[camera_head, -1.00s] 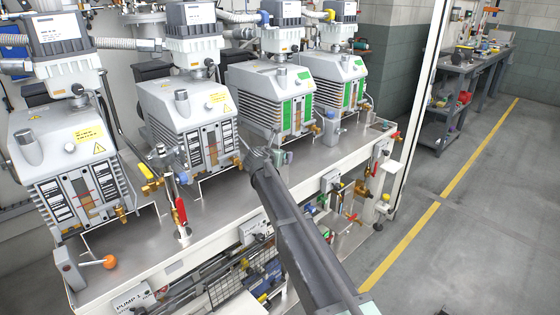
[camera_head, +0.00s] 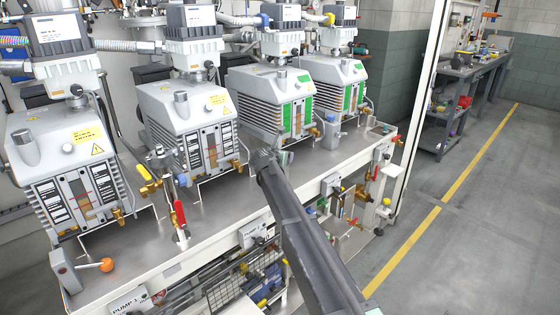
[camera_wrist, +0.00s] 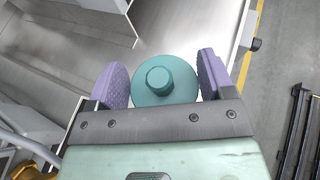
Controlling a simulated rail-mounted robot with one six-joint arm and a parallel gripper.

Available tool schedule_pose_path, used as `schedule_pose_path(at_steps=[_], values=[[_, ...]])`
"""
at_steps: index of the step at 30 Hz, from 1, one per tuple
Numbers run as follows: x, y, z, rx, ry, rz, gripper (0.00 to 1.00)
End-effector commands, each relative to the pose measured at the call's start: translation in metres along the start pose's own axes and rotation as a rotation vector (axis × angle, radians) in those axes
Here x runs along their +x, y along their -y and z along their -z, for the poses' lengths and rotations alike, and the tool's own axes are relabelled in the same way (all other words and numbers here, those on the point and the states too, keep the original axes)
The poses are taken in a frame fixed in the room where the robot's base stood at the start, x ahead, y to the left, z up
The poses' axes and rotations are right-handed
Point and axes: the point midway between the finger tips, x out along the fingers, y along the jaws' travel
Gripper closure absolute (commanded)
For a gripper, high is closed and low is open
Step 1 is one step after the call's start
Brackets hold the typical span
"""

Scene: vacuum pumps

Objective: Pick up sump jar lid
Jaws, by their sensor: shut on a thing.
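The sump jar lid (camera_wrist: 178,88) is a round teal disc with a short round knob, seen from above in the wrist view. My gripper (camera_wrist: 160,86) has its two purple pads on opposite sides of the disc and is shut on it. In the head view my gripper (camera_head: 272,158) is at the far end of my dark arm, above the steel bench top in front of the green-striped pumps. The arm hides much of it there. I cannot tell whether the lid is clear of what lies below it; the jar is hidden.
Several grey vacuum pumps stand along the bench (camera_head: 215,208), including one green-striped pump (camera_head: 285,95) behind my gripper. A red-handled valve (camera_head: 180,214) and an orange-knobbed lever (camera_head: 106,265) stand to the left. The floor at right is open.

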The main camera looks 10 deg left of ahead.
Motion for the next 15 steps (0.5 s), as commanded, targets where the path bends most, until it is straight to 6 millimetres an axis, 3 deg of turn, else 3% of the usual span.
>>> schedule_pose_path(at_steps=[8,15], values=[[-0.002,0.0,-0.004,0.0,0.0,0.0,0.48],[-0.014,0.0,-0.035,0.0,0.0,0.0,0.48]])
